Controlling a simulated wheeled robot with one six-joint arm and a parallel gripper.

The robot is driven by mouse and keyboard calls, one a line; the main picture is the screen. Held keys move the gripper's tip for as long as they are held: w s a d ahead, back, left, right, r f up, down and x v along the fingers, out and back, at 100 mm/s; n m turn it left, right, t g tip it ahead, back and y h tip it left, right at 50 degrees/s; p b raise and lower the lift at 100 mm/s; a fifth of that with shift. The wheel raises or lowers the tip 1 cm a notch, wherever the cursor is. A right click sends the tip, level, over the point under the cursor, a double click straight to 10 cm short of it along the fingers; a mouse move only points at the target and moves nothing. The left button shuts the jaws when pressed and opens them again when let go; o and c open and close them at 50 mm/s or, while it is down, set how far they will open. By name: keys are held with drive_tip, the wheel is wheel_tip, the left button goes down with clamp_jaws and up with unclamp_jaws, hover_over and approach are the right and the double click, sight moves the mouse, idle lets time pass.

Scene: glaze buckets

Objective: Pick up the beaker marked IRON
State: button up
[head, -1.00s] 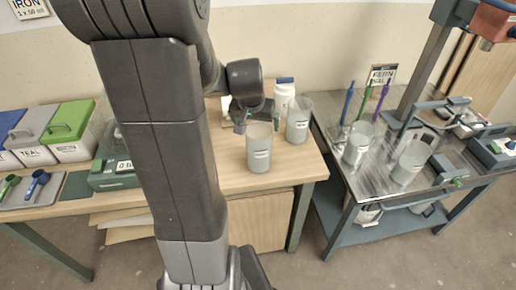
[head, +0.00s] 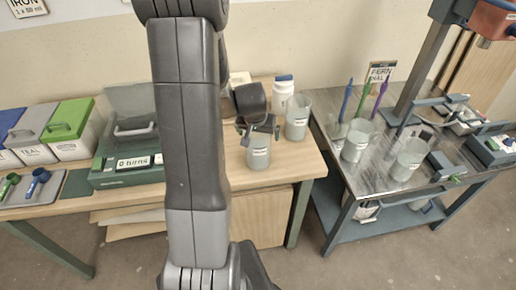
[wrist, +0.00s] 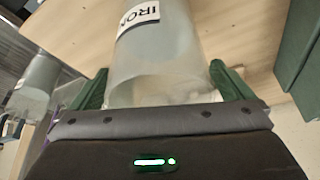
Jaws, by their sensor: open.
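The beaker marked IRON (wrist: 158,50) is a frosted, translucent cup with a white label, seen close up in the wrist view. In the head view, the beaker (head: 258,158) stands upright at the front right of the wooden bench, its rim partly hidden by my gripper. My gripper (head: 260,128) is at the beaker's top. In the wrist view, the green fingers of my gripper (wrist: 162,85) are open, one on each side of the beaker. I cannot tell whether either finger touches it.
Another beaker (head: 297,120) and a white bottle (head: 284,92) stand just behind. A green scale (head: 125,170) and lidded bins (head: 72,130) are to the left. A metal cart (head: 370,185) on the right holds more beakers (head: 357,142) and upright coloured sticks (head: 362,98).

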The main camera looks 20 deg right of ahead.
drive_tip(key=shift+f, duration=0.1)
drive_tip(key=c, duration=1.7)
drive_tip(key=shift+c, duration=0.6)
drive_tip(key=shift+w+r, duration=0.1)
drive_tip(key=shift+r, duration=0.1)
